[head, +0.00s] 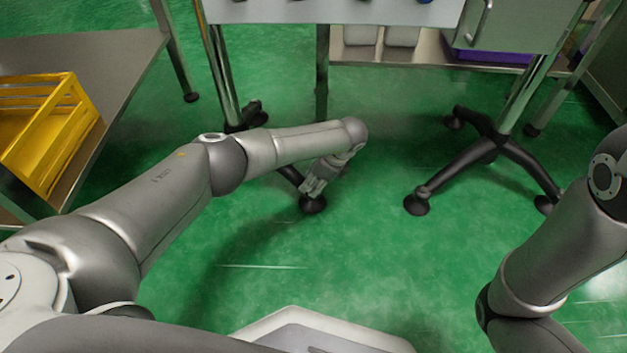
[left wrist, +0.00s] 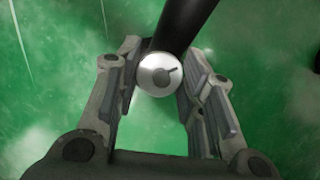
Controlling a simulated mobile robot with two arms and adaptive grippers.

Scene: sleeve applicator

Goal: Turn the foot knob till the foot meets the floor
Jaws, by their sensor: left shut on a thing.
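The foot knob (left wrist: 158,75) is a round silver cap with a short dark mark, at the end of a black leg (left wrist: 184,24) in the left wrist view. My left gripper (left wrist: 160,62) has a finger on each side of the knob and is shut on it. In the head view my left gripper (head: 315,187) reaches down to the leg end, just above a black foot (head: 313,205). The gripper hides the knob there. I cannot tell whether the foot touches the floor. My right gripper is out of view.
A second black leg base (head: 490,148) with several feet stands to the right. A grey table (head: 340,12) is above. A yellow crate (head: 50,135) sits on a metal bench (head: 125,62) at the left. The green floor (head: 290,270) in front is mostly clear.

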